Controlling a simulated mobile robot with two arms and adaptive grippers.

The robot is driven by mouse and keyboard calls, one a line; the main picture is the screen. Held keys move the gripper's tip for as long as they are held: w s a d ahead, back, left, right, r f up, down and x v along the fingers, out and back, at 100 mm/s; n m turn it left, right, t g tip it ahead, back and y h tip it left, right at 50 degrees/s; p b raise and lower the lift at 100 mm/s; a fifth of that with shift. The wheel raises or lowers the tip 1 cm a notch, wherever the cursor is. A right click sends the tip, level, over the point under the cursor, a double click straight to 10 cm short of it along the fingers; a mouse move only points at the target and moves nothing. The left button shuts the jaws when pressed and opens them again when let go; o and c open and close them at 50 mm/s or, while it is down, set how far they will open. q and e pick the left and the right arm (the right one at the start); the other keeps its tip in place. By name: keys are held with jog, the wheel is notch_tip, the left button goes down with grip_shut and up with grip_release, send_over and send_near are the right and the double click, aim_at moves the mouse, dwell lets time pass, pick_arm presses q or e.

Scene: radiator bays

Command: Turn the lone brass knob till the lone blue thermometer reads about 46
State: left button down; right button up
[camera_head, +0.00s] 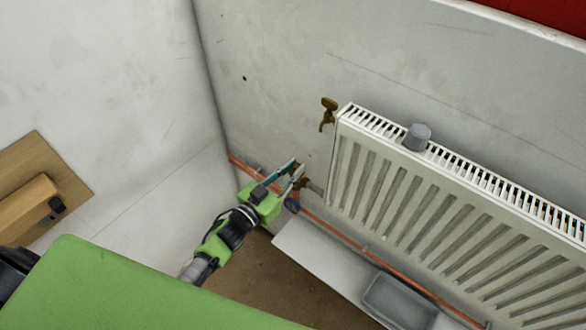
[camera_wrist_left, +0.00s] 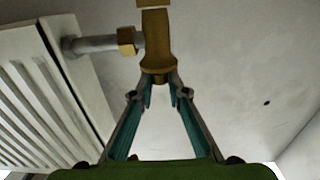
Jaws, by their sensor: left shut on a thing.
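The brass knob (camera_wrist_left: 157,45) stands at the lower left corner of the white radiator (camera_head: 400,190), on a valve joined to it by a short grey pipe (camera_wrist_left: 92,44). My left gripper (camera_wrist_left: 160,82) is shut on the knob's end, its two fingers meeting at the brass. In the head view the left gripper (camera_head: 296,170) reaches the valve from the lower left and hides most of the knob. My right gripper is not in view.
A second brass fitting (camera_head: 328,112) sits at the radiator's upper left corner. The copper pipe (camera_head: 350,237) runs low along the wall. A grey tray (camera_head: 400,300) lies below. A wooden board (camera_head: 75,185) is at left.

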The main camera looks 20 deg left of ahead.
pick_arm(q)
jog(key=shift+m+h, duration=0.3)
jog(key=shift+a+m+g+h, duration=0.15)
jog(key=shift+m+g+h, duration=0.35)
jog(key=shift+h, duration=0.2)
jog(key=shift+w+a+f+m+g+h+b, duration=0.15)
jog(key=shift+m+g+h+b, duration=0.55)
jog(key=shift+h, duration=0.4)
jog(key=m+g+h+b, duration=0.1)
jog(key=b, duration=0.1)
jog(key=m+g+h+b, duration=0.2)
jog(key=b, duration=0.1)
jog(key=m+g+h+b, duration=0.2)
jog(key=shift+w+a+f+b, duration=0.1)
jog(key=shift+w+a+b, duration=0.05)
jog(key=shift+w+b, duration=0.15)
jog(key=shift+r+m+g+h+b, duration=0.2)
jog(key=shift+m+g+h+b, duration=0.3)
jog(key=shift+g+b, duration=0.45)
jog(key=c, duration=2)
grip_release()
jog(key=shift+o, duration=0.2)
